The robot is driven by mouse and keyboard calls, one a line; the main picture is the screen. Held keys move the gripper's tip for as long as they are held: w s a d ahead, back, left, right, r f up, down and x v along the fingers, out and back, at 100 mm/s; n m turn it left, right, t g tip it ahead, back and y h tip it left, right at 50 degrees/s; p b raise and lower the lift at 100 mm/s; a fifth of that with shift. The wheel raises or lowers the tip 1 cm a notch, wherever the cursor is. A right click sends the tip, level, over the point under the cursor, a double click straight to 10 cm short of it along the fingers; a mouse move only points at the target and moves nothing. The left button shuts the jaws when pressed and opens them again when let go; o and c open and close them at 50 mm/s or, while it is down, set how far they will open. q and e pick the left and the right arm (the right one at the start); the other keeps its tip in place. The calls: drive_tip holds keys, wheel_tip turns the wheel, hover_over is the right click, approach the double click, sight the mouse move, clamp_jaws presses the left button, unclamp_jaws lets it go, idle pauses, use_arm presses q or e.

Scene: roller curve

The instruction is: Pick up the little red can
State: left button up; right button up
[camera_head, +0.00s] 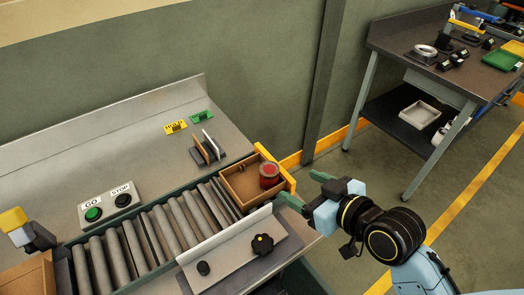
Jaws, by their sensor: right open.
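The little red can (269,176) stands upright inside a shallow wooden tray (232,190) at the right end of the roller conveyor. Its top is red and its side shows a paler band. My right gripper (303,188) is just right of the tray, with its two green fingers apart and pointing left toward the can. It is open and holds nothing. The fingers are outside the tray's right end, by a yellow end stop (289,181). My left gripper is not in view.
Rollers (158,232) run to the lower left, where a wooden box (27,277) stands. A plate with a black knob (262,243) lies in front of the tray. A GO/STOP button box (108,206) and a small rack (207,149) stand behind. A cluttered workbench (400,40) is at upper right.

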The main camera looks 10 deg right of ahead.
sight(274, 172)
drive_tip(key=x, duration=0.7)
drive_tip(key=shift+a, duration=0.2)
drive_tip(key=shift+w, duration=0.15)
drive_tip(key=shift+w+a+f, duration=0.25)
drive_tip(key=shift+w+f, duration=0.15)
drive_tip(key=shift+w, duration=0.15)
drive_tip(key=x, duration=0.3)
drive_tip(key=shift+w+f, duration=0.2)
drive_tip(key=shift+f, duration=0.05)
drive_tip(key=shift+w, duration=0.2)
drive_tip(key=shift+c, duration=0.3)
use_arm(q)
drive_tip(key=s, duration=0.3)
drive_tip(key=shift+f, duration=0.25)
use_arm(e)
drive_tip(key=c, duration=1.1)
